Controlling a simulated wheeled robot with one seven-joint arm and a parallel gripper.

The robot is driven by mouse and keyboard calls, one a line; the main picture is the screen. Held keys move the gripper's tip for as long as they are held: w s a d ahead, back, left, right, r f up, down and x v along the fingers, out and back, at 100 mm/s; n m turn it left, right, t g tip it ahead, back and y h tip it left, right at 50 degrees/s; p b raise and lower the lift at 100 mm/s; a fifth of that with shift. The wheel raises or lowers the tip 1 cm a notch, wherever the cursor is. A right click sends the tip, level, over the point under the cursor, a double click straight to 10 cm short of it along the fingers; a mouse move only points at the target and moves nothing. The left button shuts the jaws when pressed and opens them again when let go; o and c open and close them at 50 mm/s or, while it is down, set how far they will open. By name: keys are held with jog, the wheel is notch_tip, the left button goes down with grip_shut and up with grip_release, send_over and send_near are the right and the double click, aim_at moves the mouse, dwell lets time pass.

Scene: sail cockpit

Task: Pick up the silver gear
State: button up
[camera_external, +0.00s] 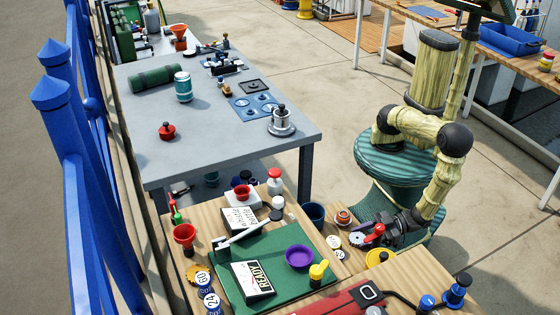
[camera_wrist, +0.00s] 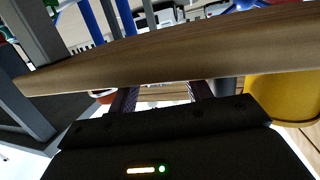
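A small grey, toothed disc that looks like the silver gear (camera_external: 356,239) lies on a low wooden surface beside the bench, in the external view. My gripper (camera_external: 368,238) is right by it, to its right, low and close to a red item (camera_external: 376,232). In the wrist view the two dark fingers of my gripper (camera_wrist: 161,97) stand apart. A wooden edge (camera_wrist: 160,55) crosses in front of their tips. A pale patch shows between the fingers, but I cannot tell whether it is the gear. Contact with the gear cannot be made out.
A yellow container (camera_external: 380,258) stands close to my gripper and shows large in the wrist view (camera_wrist: 285,97). Pale discs (camera_external: 334,241) and a dark cup (camera_external: 313,213) lie left. The wooden bench with a green mat (camera_external: 270,250) crowds the left; a red case (camera_external: 340,302) sits in front.

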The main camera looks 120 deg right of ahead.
aim_at(364, 236)
jog(key=shift+c, duration=0.7)
jog(key=shift+r, duration=0.15)
notch_tip(364, 236, up, 18)
jog(key=p, duration=0.4)
